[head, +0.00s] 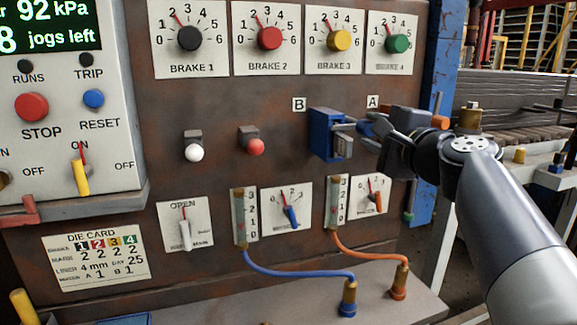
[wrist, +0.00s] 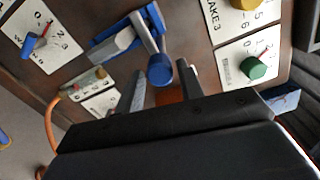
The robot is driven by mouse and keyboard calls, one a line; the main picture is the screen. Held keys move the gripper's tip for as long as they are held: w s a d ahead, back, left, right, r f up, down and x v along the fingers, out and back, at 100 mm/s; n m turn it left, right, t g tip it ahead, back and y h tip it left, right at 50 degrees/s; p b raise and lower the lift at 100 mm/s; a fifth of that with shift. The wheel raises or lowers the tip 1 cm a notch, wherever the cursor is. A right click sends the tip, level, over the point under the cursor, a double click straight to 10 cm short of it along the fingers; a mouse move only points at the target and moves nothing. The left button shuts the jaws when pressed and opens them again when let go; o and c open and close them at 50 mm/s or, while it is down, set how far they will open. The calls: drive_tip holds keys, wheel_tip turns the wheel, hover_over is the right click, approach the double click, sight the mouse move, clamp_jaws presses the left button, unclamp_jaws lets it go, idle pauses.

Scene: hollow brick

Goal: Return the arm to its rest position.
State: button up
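My gripper (head: 378,133) is in front of the rusty panel, at the right of the blue unit B (head: 322,136). A round blue knob (wrist: 160,69) on the lever of the blue unit (wrist: 130,35) shows just beyond and between the fingertips. Whether a finger touches it I cannot tell. An orange part (wrist: 170,95) shows behind the fingers, and unit A (head: 402,117) is partly hidden by my gripper. My arm reaches in from the lower right.
Brake dials (head: 397,43) line the panel top. Below are the blue-pointer dial (head: 291,216), the orange-pointer dial (head: 374,197), and the blue (head: 300,272) and orange (head: 370,252) hoses above a ledge. A blue post (head: 437,70) stands right of the panel. A control box (head: 75,130) juts out left.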

drive_tip(key=shift+x, duration=1.15)
drive_tip(key=shift+s, duration=0.1)
